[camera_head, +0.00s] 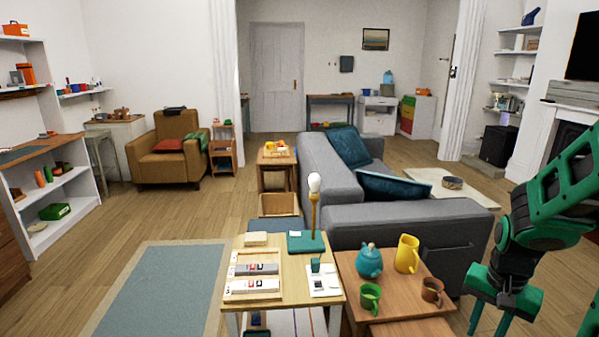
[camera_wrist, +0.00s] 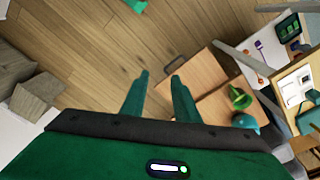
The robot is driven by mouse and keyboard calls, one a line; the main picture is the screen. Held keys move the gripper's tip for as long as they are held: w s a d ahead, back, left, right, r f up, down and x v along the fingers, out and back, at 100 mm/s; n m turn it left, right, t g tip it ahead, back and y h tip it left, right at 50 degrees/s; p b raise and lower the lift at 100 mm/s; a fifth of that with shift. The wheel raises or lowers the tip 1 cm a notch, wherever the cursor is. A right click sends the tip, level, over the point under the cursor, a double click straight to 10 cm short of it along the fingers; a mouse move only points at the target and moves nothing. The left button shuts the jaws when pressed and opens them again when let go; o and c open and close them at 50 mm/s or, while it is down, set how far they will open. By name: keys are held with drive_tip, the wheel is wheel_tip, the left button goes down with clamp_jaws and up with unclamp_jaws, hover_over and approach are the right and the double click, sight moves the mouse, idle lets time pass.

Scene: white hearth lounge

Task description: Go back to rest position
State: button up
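My gripper (camera_head: 488,322) hangs low at the right of the head view, to the right of the small wooden table (camera_head: 424,326), with its fingers pointing down. In the wrist view my gripper (camera_wrist: 159,82) shows two green fingers standing apart. Nothing is between them; wooden floor lies beyond the tips. My green arm comes in from the right edge of the head view and is bent at the joints. The fingertips run close to the bottom edge of the head view.
A teal teapot (camera_head: 369,261), yellow pitcher (camera_head: 407,253), green mug (camera_head: 370,297) and brown mug (camera_head: 432,291) stand on the small table. A side table (camera_head: 287,303) with trays and a lamp adjoins it. A grey sofa (camera_head: 405,228) stands behind. Floor (camera_head: 520,185) is open at right.

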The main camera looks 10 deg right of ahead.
drive_tip(key=s+a+r+n+y, duration=0.1)
drive_tip(key=s+a+r+n, duration=0.3)
drive_tip(key=s+r, duration=0.6)
drive_tip(key=shift+s+a, duration=0.35)
drive_tip(key=shift+a, duration=0.4)
drive_tip(key=shift+w+f+g, duration=0.2)
drive_tip(key=shift+w+g, duration=0.1)
drive_tip(key=shift+w, duration=0.3)
